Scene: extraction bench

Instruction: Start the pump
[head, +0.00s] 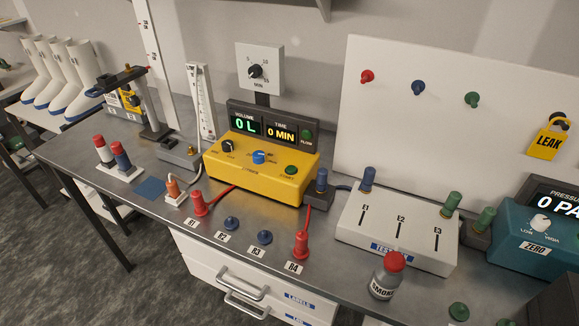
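The yellow pump-like unit (262,172) stands at the middle of the bench. Its display panel (270,129) reads volume 0 L and time 0 MIN, with a dark green flow indicator (307,136) at its right. On the sloped top are a black knob (227,146), a blue knob (259,157) and a green button (291,170). Neither of my grippers is in view.
A timer dial (255,71) stands behind the unit. A white box (397,228) marked E1, E2, E3, a smoke bottle (387,277) and a teal pressure gauge (541,234) stand to the right.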

